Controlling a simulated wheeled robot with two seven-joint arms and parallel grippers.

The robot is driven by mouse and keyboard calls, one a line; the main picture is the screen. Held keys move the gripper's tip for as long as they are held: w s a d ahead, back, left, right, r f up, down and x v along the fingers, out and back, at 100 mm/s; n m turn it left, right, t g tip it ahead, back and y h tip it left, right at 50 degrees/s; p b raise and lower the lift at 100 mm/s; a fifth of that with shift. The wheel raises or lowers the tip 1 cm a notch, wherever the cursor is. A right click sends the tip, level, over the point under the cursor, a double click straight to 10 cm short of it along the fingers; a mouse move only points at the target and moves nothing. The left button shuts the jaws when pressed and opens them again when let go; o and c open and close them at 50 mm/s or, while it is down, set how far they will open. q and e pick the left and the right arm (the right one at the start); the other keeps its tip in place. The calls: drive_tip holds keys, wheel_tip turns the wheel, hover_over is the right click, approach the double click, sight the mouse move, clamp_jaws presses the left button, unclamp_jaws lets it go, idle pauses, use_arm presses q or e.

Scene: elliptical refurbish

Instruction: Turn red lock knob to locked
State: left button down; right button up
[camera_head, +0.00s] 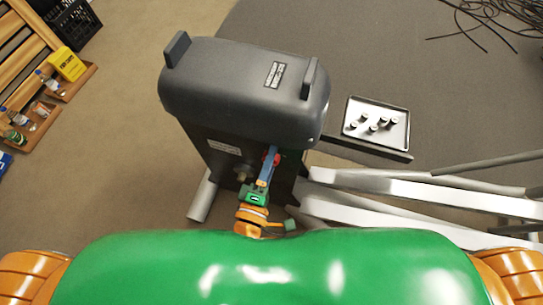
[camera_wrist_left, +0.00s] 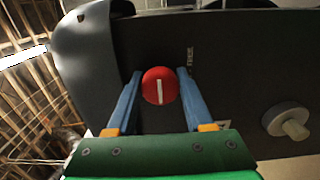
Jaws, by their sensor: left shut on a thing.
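The red lock knob (camera_wrist_left: 160,85) is round with a white line across its face, on the dark front panel of the grey machine (camera_head: 245,85). The line stands upright in the left wrist view. My right gripper is not in view.
A pale round knob (camera_wrist_left: 287,122) sticks out of the panel to the right in the left wrist view. A tray (camera_head: 377,124) with several small dark-and-light pieces stands right of the machine. White frame bars (camera_head: 400,190) lie to the right; a wooden shelf (camera_head: 35,110) stands far left.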

use_arm(q)
drive_tip(key=shift+c, duration=1.6)
unclamp_jaws()
drive_tip(key=v, duration=0.7)
